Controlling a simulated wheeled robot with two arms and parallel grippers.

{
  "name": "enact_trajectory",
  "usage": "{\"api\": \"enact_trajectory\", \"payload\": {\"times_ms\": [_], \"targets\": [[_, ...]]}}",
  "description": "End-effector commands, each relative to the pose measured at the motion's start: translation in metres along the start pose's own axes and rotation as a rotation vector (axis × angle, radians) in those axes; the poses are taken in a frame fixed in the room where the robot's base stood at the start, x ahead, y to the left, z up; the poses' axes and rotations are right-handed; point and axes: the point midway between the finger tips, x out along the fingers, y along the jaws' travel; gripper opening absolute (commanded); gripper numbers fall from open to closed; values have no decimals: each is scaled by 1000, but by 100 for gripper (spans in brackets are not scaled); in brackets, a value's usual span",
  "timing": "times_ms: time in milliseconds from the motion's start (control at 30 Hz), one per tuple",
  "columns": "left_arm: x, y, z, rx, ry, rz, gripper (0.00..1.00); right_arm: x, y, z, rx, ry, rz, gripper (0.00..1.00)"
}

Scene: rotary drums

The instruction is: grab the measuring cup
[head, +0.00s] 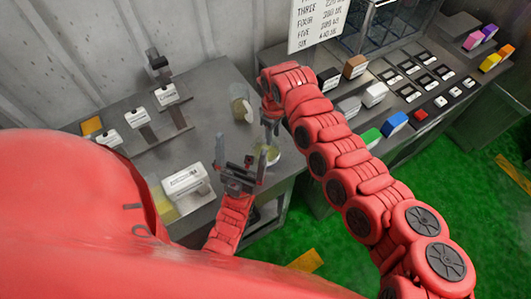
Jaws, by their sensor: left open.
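A beige, jug-like vessel (238,92) stands further back; I cannot tell for certain which of the two is the measuring cup. My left gripper (241,152) is open, its fingers pointing up in the picture, just left of the clear cup. I see nothing between its fingers. My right gripper (271,130) hangs down from the bent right arm, just above the clear cup. Its fingers are small and partly hidden, so their opening is unclear.
A white labelled box (185,180) sits left of my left gripper. Small labelled blocks and a metal stand (168,95) are at the back left. A dark counter with several coloured blocks (397,120) runs along the right. A white sign (318,22) hangs above.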

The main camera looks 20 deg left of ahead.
Motion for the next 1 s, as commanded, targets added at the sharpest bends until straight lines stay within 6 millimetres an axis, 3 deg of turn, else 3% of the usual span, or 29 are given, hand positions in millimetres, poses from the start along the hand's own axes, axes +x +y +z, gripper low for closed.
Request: {"api": "enact_trajectory", "payload": {"times_ms": [133, 400, 633, 1000], "targets": [[-14, 1, 2, 0, 0, 0, 100, 30, -1, 1, -3, 0, -1, 38], [-13, 1, 2, 0, 0, 0, 100, 33, 0, 2, -2, 0, -1, 38], [-13, 1, 2, 0, 0, 0, 100, 33, 0, 2, -2, -1, -1, 0], [-13, 1, 2, 0, 0, 0, 100, 33, 0, 2, -1, -1, -1, 0]]}}
